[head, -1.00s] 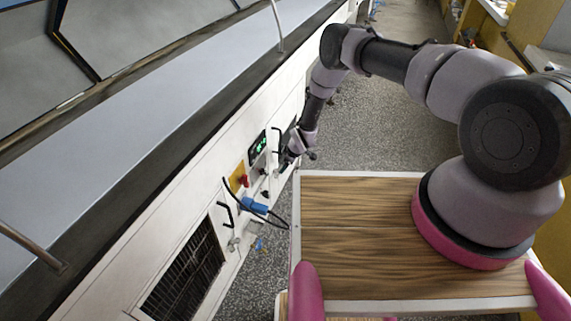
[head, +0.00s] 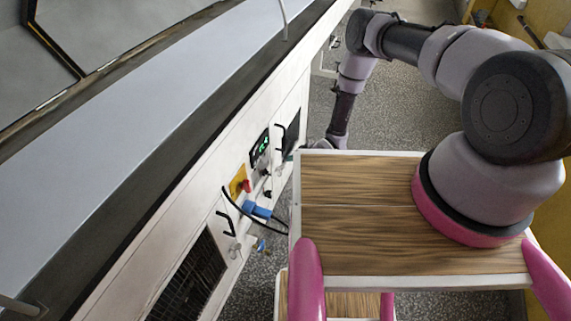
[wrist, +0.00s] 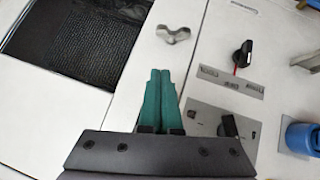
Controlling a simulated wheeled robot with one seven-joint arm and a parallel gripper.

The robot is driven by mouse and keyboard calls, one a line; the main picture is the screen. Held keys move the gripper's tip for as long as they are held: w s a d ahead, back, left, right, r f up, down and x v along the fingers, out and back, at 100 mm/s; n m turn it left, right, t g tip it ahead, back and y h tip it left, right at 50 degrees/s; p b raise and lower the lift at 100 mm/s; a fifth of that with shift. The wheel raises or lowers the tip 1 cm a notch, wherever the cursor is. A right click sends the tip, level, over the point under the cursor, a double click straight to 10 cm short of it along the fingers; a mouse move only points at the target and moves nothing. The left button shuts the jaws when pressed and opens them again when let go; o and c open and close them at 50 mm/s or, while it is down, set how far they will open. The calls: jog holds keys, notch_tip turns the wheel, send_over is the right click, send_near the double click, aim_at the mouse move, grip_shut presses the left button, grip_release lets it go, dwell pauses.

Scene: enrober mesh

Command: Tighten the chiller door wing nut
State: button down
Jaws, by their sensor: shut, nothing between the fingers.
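The wing nut (wrist: 173,34) is a grey two-lobed piece on the white panel in the wrist view, right of a dark mesh window (wrist: 80,40). My gripper (wrist: 159,72) has its two teal fingers pressed together, with nothing between them. In the picture the fingertips lie just below the wing nut, with a gap of white panel between; the depth gap cannot be told.
Right of the fingers are a black knob with a red mark (wrist: 243,54), a lower black knob (wrist: 230,125) and a blue connector (wrist: 299,137). The head view shows a red button on yellow (head: 241,185), a looping cable, black handles and a vent grille (head: 190,280). The floor aisle is clear.

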send_over(280, 170)
jog(key=d, duration=0.2)
notch_tip(280, 170, down, 4)
jog(key=shift+s+f, duration=0.1)
jog(key=shift+s, duration=0.05)
jog(key=f, duration=0.3)
jog(key=shift+w+d+f, duration=0.1)
jog(key=shift+w+d, duration=0.15)
jog(key=shift+w, duration=0.15)
jog(key=shift+s+f, duration=0.1)
